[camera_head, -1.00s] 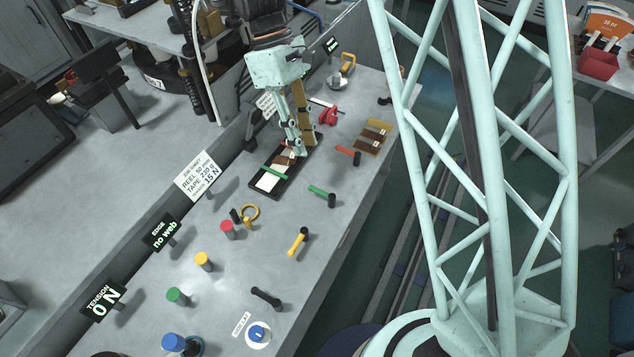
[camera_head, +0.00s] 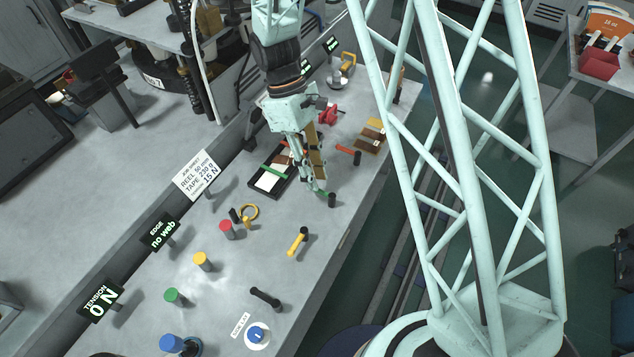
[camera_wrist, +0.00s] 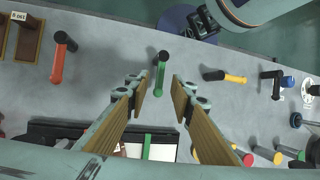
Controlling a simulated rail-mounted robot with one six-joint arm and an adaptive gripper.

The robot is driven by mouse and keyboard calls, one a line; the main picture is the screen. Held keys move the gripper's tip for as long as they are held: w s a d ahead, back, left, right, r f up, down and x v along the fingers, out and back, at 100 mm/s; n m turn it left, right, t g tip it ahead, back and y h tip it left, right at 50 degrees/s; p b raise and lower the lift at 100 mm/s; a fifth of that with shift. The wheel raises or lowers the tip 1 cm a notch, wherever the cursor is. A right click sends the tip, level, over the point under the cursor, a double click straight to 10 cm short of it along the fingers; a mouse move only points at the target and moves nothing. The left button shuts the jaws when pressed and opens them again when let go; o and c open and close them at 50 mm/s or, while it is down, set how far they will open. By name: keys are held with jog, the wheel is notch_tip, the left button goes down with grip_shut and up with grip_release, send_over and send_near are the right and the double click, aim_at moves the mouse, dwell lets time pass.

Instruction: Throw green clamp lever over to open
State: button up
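The green clamp lever (camera_head: 323,194) is a short green handle with a black hub, on the bench near its front edge. In the wrist view the green lever (camera_wrist: 160,80) points toward me from its black hub at the far end. My gripper (camera_head: 317,187) is over the handle end of the lever in the head view. In the wrist view my gripper (camera_wrist: 160,98) is open, with one wooden-faced finger on each side of the lever line and nothing held. I cannot tell whether the fingertips are down level with the lever.
A red lever (camera_wrist: 57,62) lies to the left and a yellow lever (camera_wrist: 225,76) to the right in the wrist view. A black tray (camera_head: 256,193) with a green bar (camera_head: 271,171) across it sits behind.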

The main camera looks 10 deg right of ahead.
jog(key=shift+x, duration=1.25)
grip_shut()
